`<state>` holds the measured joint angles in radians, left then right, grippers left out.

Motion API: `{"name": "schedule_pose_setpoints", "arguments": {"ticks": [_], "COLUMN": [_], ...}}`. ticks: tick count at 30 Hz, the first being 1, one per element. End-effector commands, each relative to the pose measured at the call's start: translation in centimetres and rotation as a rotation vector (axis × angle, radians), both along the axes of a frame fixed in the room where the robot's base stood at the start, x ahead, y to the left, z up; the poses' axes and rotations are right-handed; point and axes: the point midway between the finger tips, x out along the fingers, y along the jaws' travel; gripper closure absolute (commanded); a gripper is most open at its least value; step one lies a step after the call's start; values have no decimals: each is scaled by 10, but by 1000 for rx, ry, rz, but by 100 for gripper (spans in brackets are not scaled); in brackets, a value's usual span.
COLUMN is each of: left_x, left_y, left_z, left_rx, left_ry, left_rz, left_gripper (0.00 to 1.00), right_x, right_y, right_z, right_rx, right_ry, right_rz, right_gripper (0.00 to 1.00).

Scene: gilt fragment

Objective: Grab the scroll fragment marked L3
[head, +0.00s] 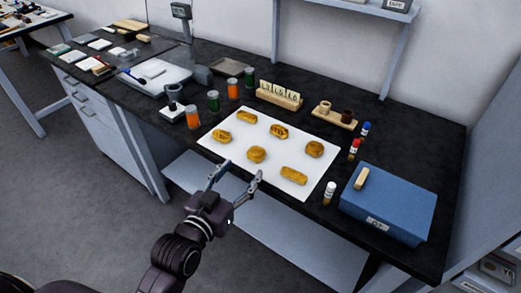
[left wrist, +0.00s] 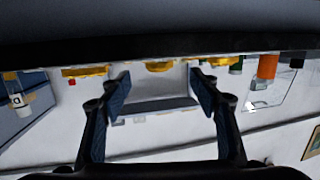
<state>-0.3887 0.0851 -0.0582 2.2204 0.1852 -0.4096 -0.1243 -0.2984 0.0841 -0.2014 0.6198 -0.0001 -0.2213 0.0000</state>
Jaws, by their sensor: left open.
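Several golden-brown scroll fragments lie spread in two rows on a white mat (head: 236,152) on the black bench. The back row holds fragments at left (head: 246,117), middle (head: 279,131) and right (head: 314,149). The front row holds fragments at left (head: 221,136), middle (head: 256,155) and right (head: 293,176). I cannot read a mark L3 on any of them. My left gripper (head: 236,172) is open and empty, near the mat's front edge and apart from the fragments. In the left wrist view, the open fingers (left wrist: 160,92) show with gold fragments (left wrist: 160,67) beyond them.
A wooden rack (head: 279,101) of lettered tiles stands behind the mat. Orange and green jars (head: 193,118) stand left of it. A blue box (head: 388,205) and several small capped bottles (head: 330,193) stand at the right. The bench's front edge lies close to my gripper.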

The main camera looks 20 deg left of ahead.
Motion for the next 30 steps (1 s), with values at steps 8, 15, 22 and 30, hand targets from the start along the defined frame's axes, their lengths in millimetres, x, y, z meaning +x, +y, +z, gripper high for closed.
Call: {"name": "schedule_pose_setpoints", "arguments": {"ticks": [8, 15, 22, 30], "left_x": [21, 52, 75, 76], "left_y": [-3, -10, -14, -14], "left_z": [-1, -3, -9, -9], "left_rx": [0, -2, -1, -1], "left_ry": [-3, -3, -1, -1], "left_rz": [1, 0, 0, 0], "left_gripper": [43, 43, 43, 48], "right_x": [6, -5, -5, -2], "right_y": [-3, 1, 9, 8], "right_z": [3, 8, 10, 9], "right_rx": [-2, 1, 10, 10], "right_ry": [-10, 5, 5, 2], "right_rz": [-1, -3, -5, -5], "right_gripper": [100, 100, 100, 100]}}
